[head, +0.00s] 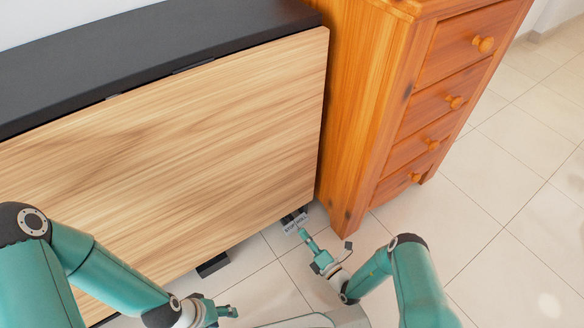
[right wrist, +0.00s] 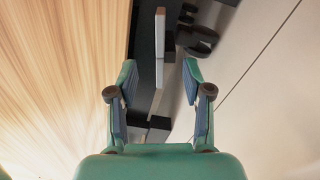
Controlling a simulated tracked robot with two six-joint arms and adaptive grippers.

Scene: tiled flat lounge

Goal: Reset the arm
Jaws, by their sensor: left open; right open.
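My left gripper (head: 228,312) is low in the head view, below the wood-grain front panel, seen side-on with nothing visible in it. My right gripper (head: 309,241) is near the lower right corner of that panel, just below a small pale labelled plate (head: 294,222). In the right wrist view my right gripper (right wrist: 160,72) is open, its two fingers well apart. A pale thin plate (right wrist: 160,45) shows edge-on in the gap between and beyond them. I cannot tell how far away it is, and no grasp shows.
A black-topped cabinet (head: 150,55) with a wood-grain front (head: 170,165) fills the left. An orange wooden drawer chest (head: 350,110) stands right of it. Pale tiled floor (head: 500,215) is clear at the right. A dark foot (head: 212,264) shows under the cabinet.

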